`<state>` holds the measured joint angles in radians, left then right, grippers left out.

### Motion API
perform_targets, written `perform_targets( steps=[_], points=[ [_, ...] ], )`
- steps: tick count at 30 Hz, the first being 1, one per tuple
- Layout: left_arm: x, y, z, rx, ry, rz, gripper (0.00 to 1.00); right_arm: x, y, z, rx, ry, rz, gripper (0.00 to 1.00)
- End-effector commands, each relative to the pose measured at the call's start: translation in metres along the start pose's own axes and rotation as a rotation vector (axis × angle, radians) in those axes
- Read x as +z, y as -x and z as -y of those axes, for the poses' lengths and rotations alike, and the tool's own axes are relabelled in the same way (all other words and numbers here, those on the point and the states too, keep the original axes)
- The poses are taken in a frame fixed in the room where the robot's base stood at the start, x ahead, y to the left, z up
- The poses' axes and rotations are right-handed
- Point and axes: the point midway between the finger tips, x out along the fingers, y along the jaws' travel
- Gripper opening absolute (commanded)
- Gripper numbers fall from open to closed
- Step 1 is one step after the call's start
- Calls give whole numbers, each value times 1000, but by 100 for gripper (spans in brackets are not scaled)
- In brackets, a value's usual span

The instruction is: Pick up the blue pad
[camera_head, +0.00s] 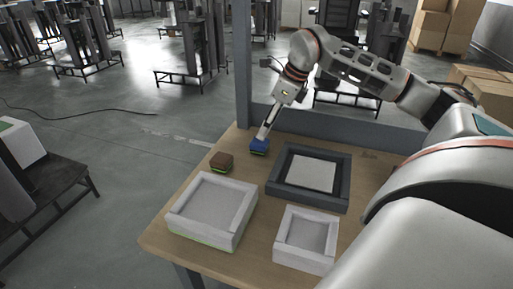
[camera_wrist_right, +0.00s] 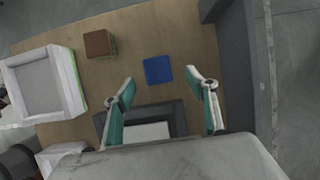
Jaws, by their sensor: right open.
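The blue pad (camera_head: 259,146) lies on the wooden table near its far edge, with a green layer under its blue top. In the right wrist view the blue pad (camera_wrist_right: 158,69) sits just beyond the fingertips, roughly between their lines. My right gripper (camera_wrist_right: 162,84) is open and empty, with its two teal-padded fingers spread apart. In the head view my right gripper (camera_head: 264,136) points down at the pad and partly covers it; I cannot tell there whether it touches. My left gripper is in neither view.
A brown block (camera_head: 221,162) lies left of the pad. A dark grey framed tray (camera_head: 312,201), a large light tray (camera_head: 238,236) and a smaller light tray (camera_head: 285,257) stand nearer on the table. A grey beam (camera_head: 350,134) runs along the table's far side.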

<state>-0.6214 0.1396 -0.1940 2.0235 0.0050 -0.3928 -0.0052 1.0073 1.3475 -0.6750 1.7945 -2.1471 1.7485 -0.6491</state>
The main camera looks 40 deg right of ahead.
Motion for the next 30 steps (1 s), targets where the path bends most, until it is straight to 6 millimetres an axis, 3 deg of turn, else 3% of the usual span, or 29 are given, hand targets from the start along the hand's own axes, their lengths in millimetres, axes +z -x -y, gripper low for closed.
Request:
perform_targets(
  steps=[11,19,27,30],
  points=[
    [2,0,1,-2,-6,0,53,-2,-33,-2,1,0,-1,57],
    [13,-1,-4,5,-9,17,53,-4,-71,-5,3,0,-1,57],
    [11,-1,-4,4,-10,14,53,-3,-74,-5,0,0,1,57],
    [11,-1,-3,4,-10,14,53,-3,-74,-5,0,0,1,31]
  ],
)
